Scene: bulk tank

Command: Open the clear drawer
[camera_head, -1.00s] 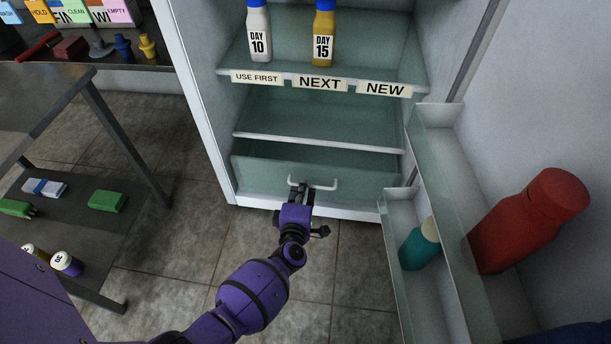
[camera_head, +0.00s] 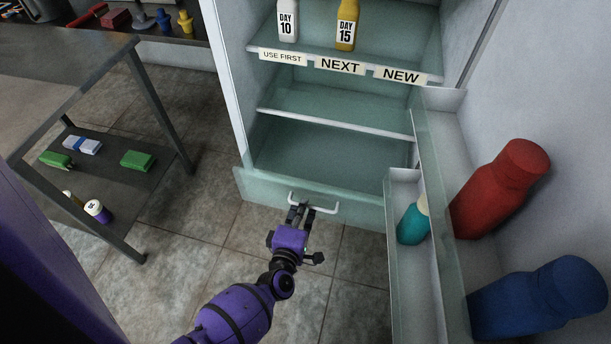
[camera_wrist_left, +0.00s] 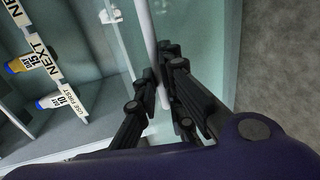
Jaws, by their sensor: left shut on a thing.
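The clear drawer (camera_head: 262,190) sits at the bottom of the open fridge and is pulled partly out past the fridge's front edge. Its front carries a white bar handle (camera_head: 325,208). My left gripper (camera_head: 301,208) is shut on this handle, near its left part. In the left wrist view the dark fingers (camera_wrist_left: 165,85) close around the white bar (camera_wrist_left: 148,35), with the drawer's translucent front beside them. My right gripper is in neither view.
The fridge door stands open at right, its shelf (camera_head: 392,255) holding a teal bottle (camera_head: 411,226), with a red bottle (camera_head: 500,188) and a blue bottle (camera_head: 540,300) beyond. A metal table (camera_head: 160,110) stands left. Floor before the drawer is clear.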

